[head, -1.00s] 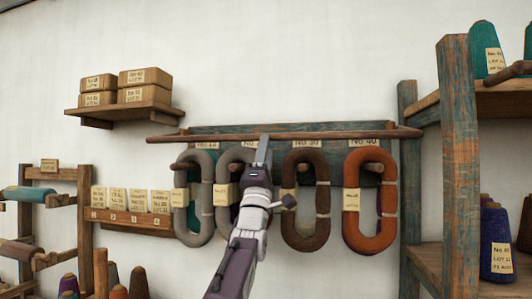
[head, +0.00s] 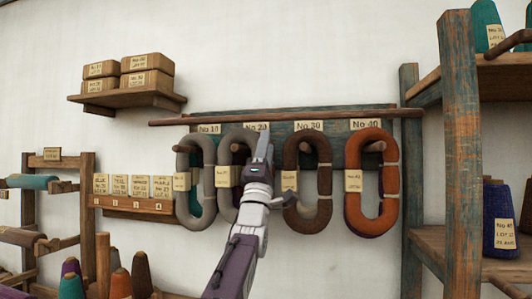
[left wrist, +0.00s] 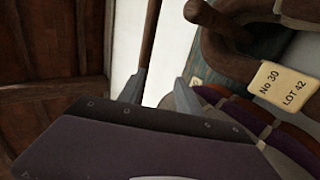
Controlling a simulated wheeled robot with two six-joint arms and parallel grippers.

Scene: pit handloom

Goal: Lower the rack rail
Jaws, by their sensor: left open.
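The rack rail (head: 330,114) is a long brown wooden bar running across the top of the hank rack, above the number labels. My left gripper (head: 265,143) is open and points up, in front of the rack between the No 20 and No 30 hanks. Its tips show a little below the rail in the head view. In the left wrist view, a brown bar that looks like the rail (left wrist: 148,38) runs up from near one fingertip, with the open fingers (left wrist: 155,92) around its lower end. I cannot tell whether they touch. My right gripper is not in view.
Grey, brown (head: 291,195) and orange (head: 357,205) yarn hanks hang on pegs under the blue-green board, close to my left gripper. A small shelf with boxes (head: 128,97) is at upper left. A post (head: 462,150) of a yarn shelf stands at right.

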